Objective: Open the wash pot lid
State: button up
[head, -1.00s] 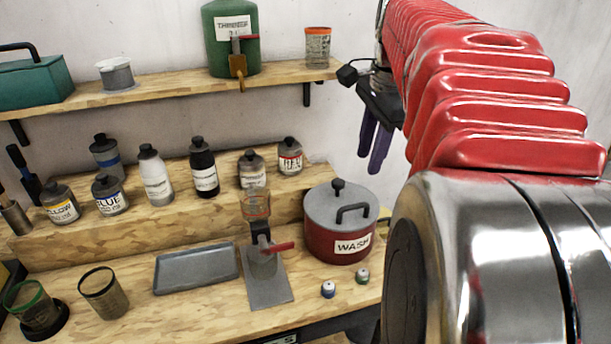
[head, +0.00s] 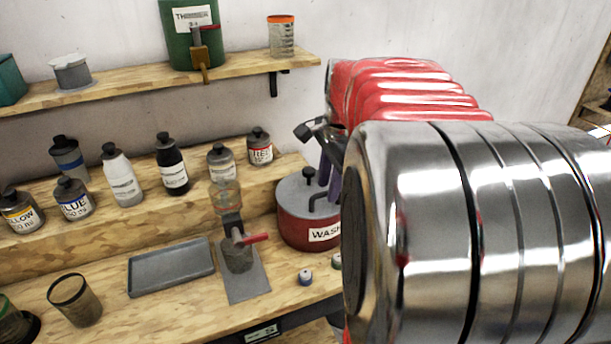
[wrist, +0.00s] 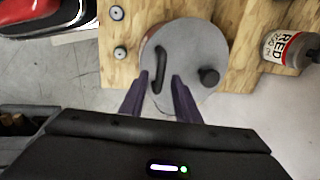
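The wash pot (head: 292,228) is dark red with a white "WASH" label and stands at the right end of the bench. Its grey lid (head: 297,192) is on, with a black bar handle (head: 322,202) and a black knob (head: 308,175). In the wrist view the lid (wrist: 186,50) shows from above, with the bar handle (wrist: 160,70) left and the knob (wrist: 208,76) right. My gripper (wrist: 160,80) has purple fingers, spread apart and empty, over the lid's near edge. The left fingertip is close to the handle; whether it touches I cannot tell. My arm hides the pot's right side in the head view.
A dispenser with a red lever (head: 255,238) and a grey tray (head: 170,268) are to the left.

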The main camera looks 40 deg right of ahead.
jog(key=shift+f, duration=0.15)
grip_shut()
dwell(0.4)
jog(key=shift+w+a, duration=0.1)
